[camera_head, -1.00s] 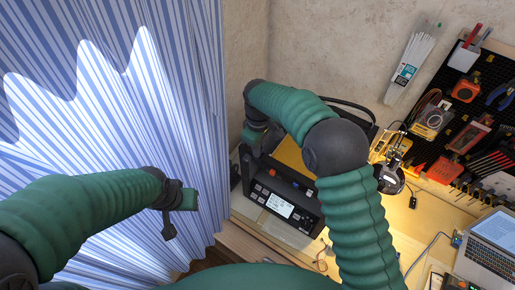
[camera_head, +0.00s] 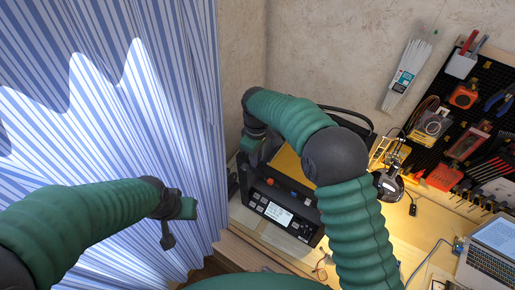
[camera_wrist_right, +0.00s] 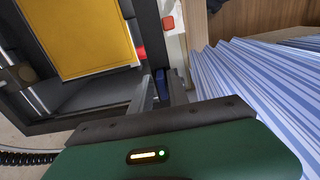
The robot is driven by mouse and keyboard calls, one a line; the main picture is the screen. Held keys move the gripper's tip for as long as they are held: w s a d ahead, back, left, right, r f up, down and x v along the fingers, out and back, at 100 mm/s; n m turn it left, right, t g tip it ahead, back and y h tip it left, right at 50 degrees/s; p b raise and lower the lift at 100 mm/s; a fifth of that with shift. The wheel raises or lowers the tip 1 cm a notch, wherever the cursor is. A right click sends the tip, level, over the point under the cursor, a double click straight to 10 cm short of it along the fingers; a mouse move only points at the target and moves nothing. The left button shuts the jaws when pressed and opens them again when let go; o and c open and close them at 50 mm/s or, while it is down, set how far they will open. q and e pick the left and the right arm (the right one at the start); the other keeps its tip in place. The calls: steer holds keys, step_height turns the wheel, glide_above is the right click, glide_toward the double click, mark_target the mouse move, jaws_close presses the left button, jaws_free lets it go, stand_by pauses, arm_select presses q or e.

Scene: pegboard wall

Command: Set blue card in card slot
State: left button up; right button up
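My right gripper (camera_head: 250,148) is at the upper left corner of the black device in the head view, its fingertips hard to make out there. In the right wrist view its fingers (camera_wrist_right: 163,90) are close together, with a small dark blue piece, seemingly the blue card (camera_wrist_right: 162,80), between them. Only a sliver of the card shows. The black device (camera_head: 281,211) has a lit screen and buttons; its yellow panel (camera_wrist_right: 82,35) lies beside the fingers. I cannot make out the card slot. My left gripper (camera_head: 182,208) hangs before the curtain, away from the device; its fingers are unclear.
A striped blue curtain (camera_head: 110,100) fills the left and hangs close to the right gripper. A lamp-like tool (camera_head: 388,186), a laptop (camera_head: 490,250) and a tool-hung pegboard (camera_head: 470,130) are at the right. The wooden bench (camera_head: 425,225) has some free room.

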steer(key=r+b, duration=0.1)
steer(key=r, duration=0.2)
steer(key=r+b, duration=0.2)
steer(key=r, duration=0.2)
steer(key=shift+w+a+r, duration=0.1)
steer(key=shift+a+r, duration=0.1)
steer(key=shift+r, duration=0.1)
step_height(320, 180, up, 9)
steer(key=shift+d, duration=0.2)
steer(key=shift+r, duration=0.1)
steer(key=shift+a, duration=0.1)
